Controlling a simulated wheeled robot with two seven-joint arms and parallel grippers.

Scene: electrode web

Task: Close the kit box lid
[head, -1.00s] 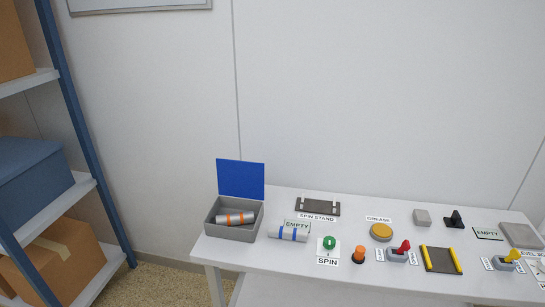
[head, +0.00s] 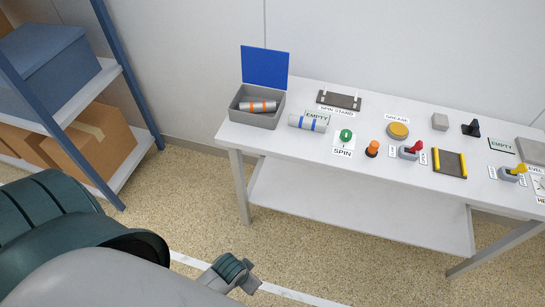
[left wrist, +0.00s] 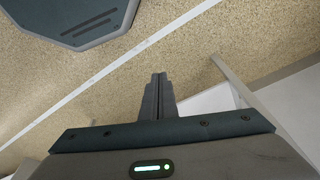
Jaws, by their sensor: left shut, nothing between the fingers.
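The kit box (head: 254,118) is a grey open box at the left end of the table. Its blue lid (head: 265,66) stands upright at the back edge, open. A grey cylinder with orange bands (head: 258,106) lies inside the box. My left arm comes in from the lower left in the head view, below and in front of the table, well apart from the box. My left gripper's fingers (left wrist: 158,88) are together and empty in the left wrist view, above the floor. My right gripper is not in view.
The white table (head: 285,140) also carries a grey cylinder with blue bands (head: 309,122), a green SPIN knob (head: 345,135), an orange button (head: 373,147) and several switches. A blue shelf rack with boxes (head: 90,135) stands at the left. Floor between is clear.

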